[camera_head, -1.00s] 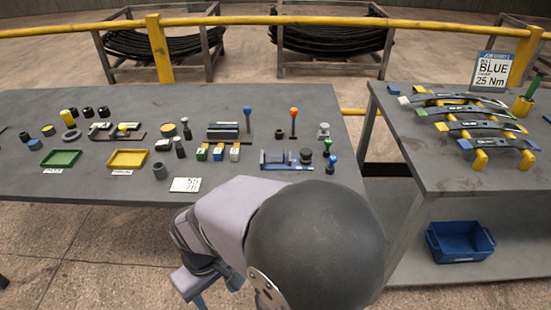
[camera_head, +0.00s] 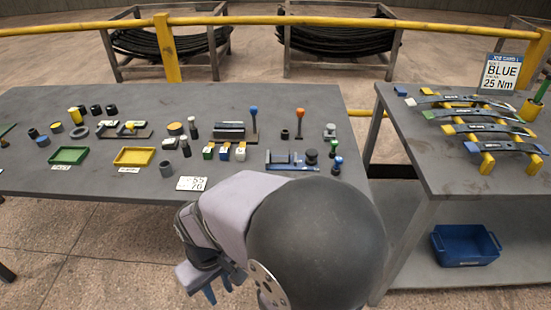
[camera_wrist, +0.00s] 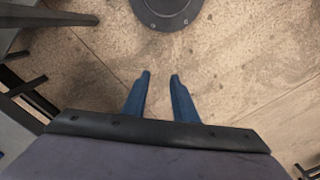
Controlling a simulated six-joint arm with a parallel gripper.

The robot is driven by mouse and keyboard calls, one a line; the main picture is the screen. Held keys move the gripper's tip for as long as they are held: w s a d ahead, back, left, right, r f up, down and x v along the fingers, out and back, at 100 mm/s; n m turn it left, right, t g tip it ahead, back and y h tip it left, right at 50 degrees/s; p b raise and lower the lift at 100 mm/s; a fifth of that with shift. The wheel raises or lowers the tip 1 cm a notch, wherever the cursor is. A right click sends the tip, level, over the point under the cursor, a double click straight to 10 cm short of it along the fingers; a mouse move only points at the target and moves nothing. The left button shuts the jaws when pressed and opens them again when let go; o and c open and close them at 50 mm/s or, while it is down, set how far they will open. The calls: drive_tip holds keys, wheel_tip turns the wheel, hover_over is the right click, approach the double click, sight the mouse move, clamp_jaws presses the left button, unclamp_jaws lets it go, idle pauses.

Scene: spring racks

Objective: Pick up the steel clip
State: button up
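I cannot make out for certain which item is the steel clip. A small silvery-grey piece (camera_head: 330,130) stands on the left table (camera_head: 60,103) at its right side, but it is too small to identify. My gripper (camera_head: 218,290) hangs in front of that table's near edge, low and apart from all the parts. In the wrist view its two blue fingers (camera_wrist: 161,75) stand apart with only bare floor between them. My arm hides part of the table's front edge.
The left table bears a green tray (camera_head: 69,163), a yellow tray (camera_head: 134,164), a blue fixture (camera_head: 292,167) and tall knobbed pins. The right table (camera_head: 418,150) holds several spring strips on yellow supports and a BLUE 25 Nm card (camera_head: 500,72). A blue bin (camera_head: 465,245) sits below.

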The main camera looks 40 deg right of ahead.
drive_tip(key=w+d+r+m+p, duration=0.2)
drive_tip(key=w+d+r+p, duration=0.3)
drive_tip(key=w, duration=0.5)
wheel_tip(320, 180, up, 10)
drive_tip(key=f+m+p, duration=0.1)
drive_tip(key=m+p, duration=0.6)
drive_tip(key=p, duration=0.4)
hover_over(270, 154)
drive_tip(key=shift+f+p, duration=1.4)
drive_tip(key=shift+f, duration=2.05)
clamp_jaws()
